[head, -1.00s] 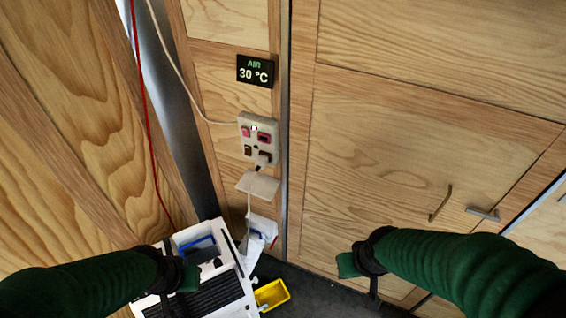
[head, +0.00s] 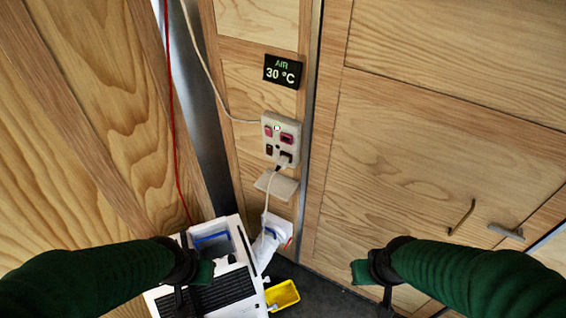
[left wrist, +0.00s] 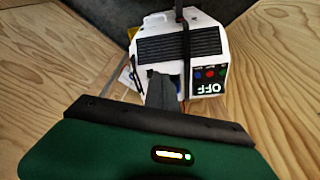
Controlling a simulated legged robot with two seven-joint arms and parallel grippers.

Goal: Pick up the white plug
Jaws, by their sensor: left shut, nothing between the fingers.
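A white socket panel (head: 281,140) with pink and dark parts is on the wooden wall. A dark plug (head: 286,158) sits in its lower right, with a white cable (head: 267,196) hanging down from it. The cable's lower end reaches a white item (head: 271,236) beside the white machine; I cannot tell whether a white plug is there. My left gripper (head: 181,298) is over the machine, below and left of the panel. In the left wrist view its fingers (left wrist: 160,90) are together and empty. My right gripper (head: 387,296) is to the right, clear of everything, its fingers seen edge-on.
The white machine (head: 236,228) with black vents stands at the lower middle, a yellow tray (head: 283,295) beside it. A small shelf (head: 277,185) juts out under the panel. A temperature display (head: 282,71) is above. A red cable (head: 172,120) hangs left. Cabinet handles (head: 462,217) are at right.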

